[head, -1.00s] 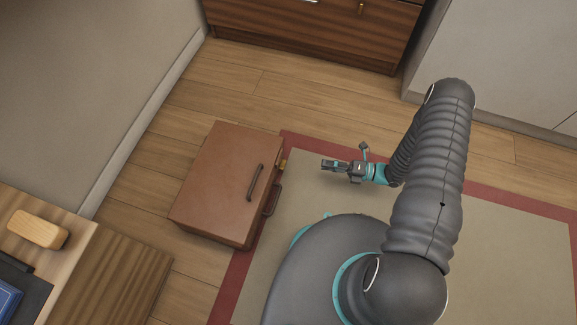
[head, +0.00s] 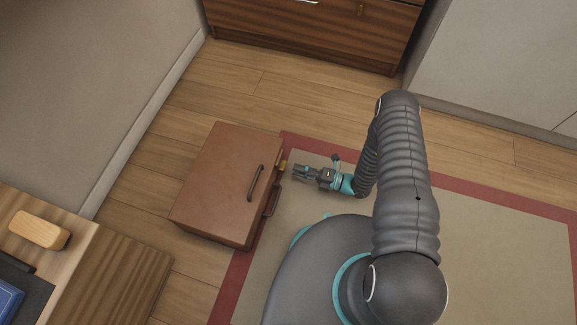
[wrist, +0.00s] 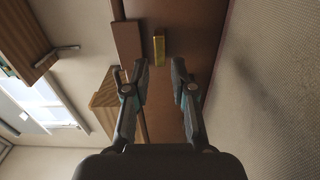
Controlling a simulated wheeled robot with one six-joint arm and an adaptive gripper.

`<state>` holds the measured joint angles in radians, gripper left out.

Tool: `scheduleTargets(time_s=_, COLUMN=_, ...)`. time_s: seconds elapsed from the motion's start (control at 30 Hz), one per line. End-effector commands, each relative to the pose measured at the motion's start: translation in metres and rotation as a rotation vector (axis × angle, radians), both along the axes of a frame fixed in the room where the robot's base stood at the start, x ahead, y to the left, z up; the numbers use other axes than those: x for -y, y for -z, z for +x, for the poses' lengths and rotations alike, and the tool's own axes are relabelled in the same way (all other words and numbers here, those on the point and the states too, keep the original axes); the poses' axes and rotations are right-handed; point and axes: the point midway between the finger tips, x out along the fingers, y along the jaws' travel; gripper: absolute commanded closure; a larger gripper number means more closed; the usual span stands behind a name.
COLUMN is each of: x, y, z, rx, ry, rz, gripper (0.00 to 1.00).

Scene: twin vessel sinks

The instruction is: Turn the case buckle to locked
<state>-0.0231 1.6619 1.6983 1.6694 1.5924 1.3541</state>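The brown case (head: 225,185) lies on the floor, partly on the rug, with a dark handle (head: 256,183) on top and another on its right side. The brass buckle (head: 283,165) is on the side of the case that faces my gripper. In the wrist view the buckle (wrist: 159,48) is an upright yellow bar beyond and between my fingertips. My gripper (head: 297,171) is close to the right of the buckle, apart from it. In the wrist view my gripper (wrist: 161,72) is open, with nothing between its fingers.
A beige rug with a red border (head: 490,190) lies under my arm. A wooden drawer unit (head: 310,30) stands at the back. A wooden table (head: 110,270) with a wooden block (head: 38,230) is at the lower left. Rug to the right is clear.

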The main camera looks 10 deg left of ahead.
Motion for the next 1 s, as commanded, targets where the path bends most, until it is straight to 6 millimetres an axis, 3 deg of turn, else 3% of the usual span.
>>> scheduleTargets(time_s=0.3, x=-0.039, y=0.0, z=0.003, rx=0.001, ry=-0.001, rz=0.001, gripper=0.75)
scheduleTargets(time_s=0.73, x=-0.047, y=0.0, z=0.004, rx=0.001, ry=0.001, rz=0.0, gripper=0.75)
scheduleTargets(time_s=0.83, x=-0.047, y=0.0, z=0.004, rx=0.001, ry=0.0, rz=0.0, gripper=1.0)
scheduleTargets(time_s=1.0, x=-0.047, y=0.0, z=0.004, rx=0.001, ry=0.0, rz=0.0, gripper=1.0)
